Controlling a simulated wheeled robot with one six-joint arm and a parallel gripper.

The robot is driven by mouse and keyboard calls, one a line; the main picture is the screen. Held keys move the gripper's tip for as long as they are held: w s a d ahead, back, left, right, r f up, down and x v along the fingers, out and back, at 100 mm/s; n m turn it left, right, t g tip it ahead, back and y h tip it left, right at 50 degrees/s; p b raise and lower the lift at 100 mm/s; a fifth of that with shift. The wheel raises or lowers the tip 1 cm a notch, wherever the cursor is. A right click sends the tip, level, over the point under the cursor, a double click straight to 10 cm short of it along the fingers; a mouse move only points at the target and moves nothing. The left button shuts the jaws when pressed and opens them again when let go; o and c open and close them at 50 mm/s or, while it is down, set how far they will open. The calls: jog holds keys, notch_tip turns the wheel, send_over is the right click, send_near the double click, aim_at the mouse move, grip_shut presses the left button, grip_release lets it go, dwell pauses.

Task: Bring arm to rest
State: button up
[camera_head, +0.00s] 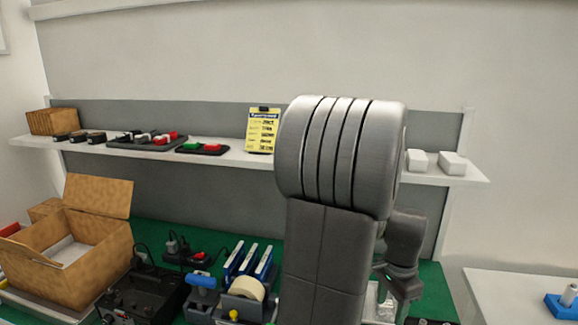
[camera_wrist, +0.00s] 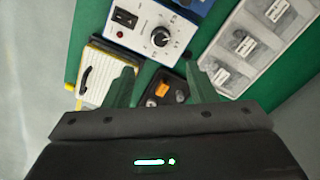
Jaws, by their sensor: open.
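My arm stands large and grey in the middle of the head view and hides part of the shelf and bench behind it. My gripper shows in the wrist view (camera_wrist: 160,88) with two green fingers spread apart and nothing between them. It is open above the green bench top (camera_wrist: 298,77). In the head view the fingers are hard to make out behind my arm.
An open cardboard box (camera_head: 100,215) stands at the left of the bench, near a black device (camera_head: 145,292) and a tape dispenser (camera_head: 243,300). A shelf (camera_head: 230,157) runs behind, holding small parts and a yellow note (camera_head: 262,130). A white table (camera_head: 515,290) stands at the right.

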notch_tip(320, 180, down, 13)
jog(key=shift+w+r, duration=0.1)
jog(key=shift+r, duration=0.1)
jog(key=n+p, duration=0.1)
jog(key=n, duration=0.1)
jog(key=shift+r+n, duration=0.15)
jog(key=shift+n, duration=0.15)
jog(key=n+p, duration=0.2)
jog(key=n, duration=0.3)
jog(key=shift+n, duration=0.3)
jog(key=n+p, duration=0.2)
jog(key=n, duration=0.1)
jog(key=shift+n+p, duration=0.35)
jog(key=shift+n, duration=0.05)
jog(key=n+p, duration=0.2)
jog(key=n, duration=0.1)
jog(key=shift+n+p, duration=0.3)
jog(key=shift+n, duration=0.1)
jog(key=shift+w+d+r, duration=0.1)
jog(key=shift+r, duration=0.7)
